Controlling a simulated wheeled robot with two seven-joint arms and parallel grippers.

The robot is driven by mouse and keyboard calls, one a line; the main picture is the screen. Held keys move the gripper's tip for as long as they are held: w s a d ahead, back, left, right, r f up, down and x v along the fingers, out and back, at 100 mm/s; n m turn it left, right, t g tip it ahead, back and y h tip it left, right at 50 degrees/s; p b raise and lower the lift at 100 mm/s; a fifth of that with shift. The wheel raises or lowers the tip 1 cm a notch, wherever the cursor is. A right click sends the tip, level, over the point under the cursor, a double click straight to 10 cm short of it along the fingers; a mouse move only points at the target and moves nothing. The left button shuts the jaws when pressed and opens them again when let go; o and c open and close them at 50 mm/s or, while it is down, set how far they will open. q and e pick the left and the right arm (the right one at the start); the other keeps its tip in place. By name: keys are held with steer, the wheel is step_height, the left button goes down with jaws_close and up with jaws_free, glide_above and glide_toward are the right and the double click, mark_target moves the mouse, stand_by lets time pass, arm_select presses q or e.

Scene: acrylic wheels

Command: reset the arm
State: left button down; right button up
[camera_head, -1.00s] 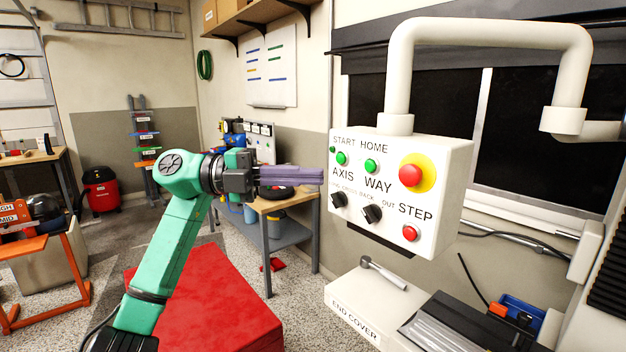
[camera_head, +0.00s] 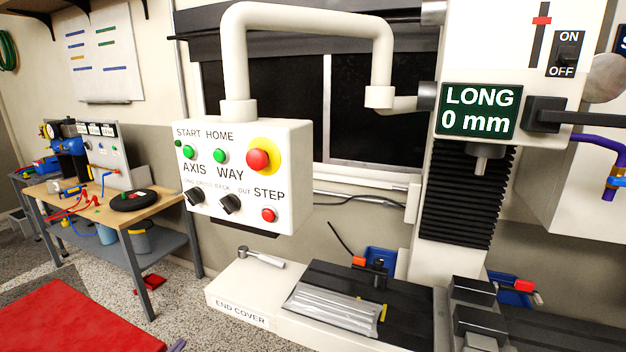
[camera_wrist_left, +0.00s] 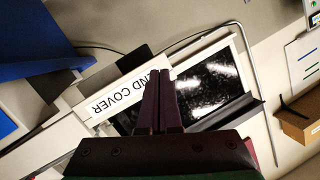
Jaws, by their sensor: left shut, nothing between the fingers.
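My left gripper (camera_wrist_left: 158,74) shows in the left wrist view with its two dark purple fingers side by side, shut and empty. In the head view only a small purple tip of the left gripper (camera_head: 177,346) shows at the bottom edge, beside the red surface. The rest of the left arm is out of the head view. My right gripper is in neither view.
A white control box (camera_head: 243,175) with buttons and knobs hangs from a pipe. Below it is the machine bed with the end cover (camera_head: 238,308); its label also shows in the wrist view (camera_wrist_left: 125,95). A red surface (camera_head: 75,322) lies lower left, a workbench (camera_head: 150,205) behind.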

arm_select(q)
steer(key=s+d+f+n+g+y, duration=0.15)
steer(key=s+f+g, duration=0.25)
steer(key=s+f, duration=0.8)
steer(key=s+d+f+n+g+y, duration=0.15)
steer(key=s+f+g, duration=0.25)
steer(key=s+f, duration=0.7)
steer(key=s+d+f+g, duration=0.2)
steer(key=s+f, duration=0.2)
steer(key=s, duration=0.3)
steer(key=s+d+f+g, duration=0.2)
steer(key=s+f, duration=0.2)
steer(key=s, duration=0.4)
steer(key=s+d+f+n+g, duration=0.1)
steer(key=s+f, duration=0.3)
steer(key=s, duration=0.4)
steer(key=shift+s+d+g+h, duration=0.2)
steer(key=shift+d+g+h, duration=0.2)
steer(key=shift+d+g, duration=0.4)
steer(key=shift+w, duration=0.15)
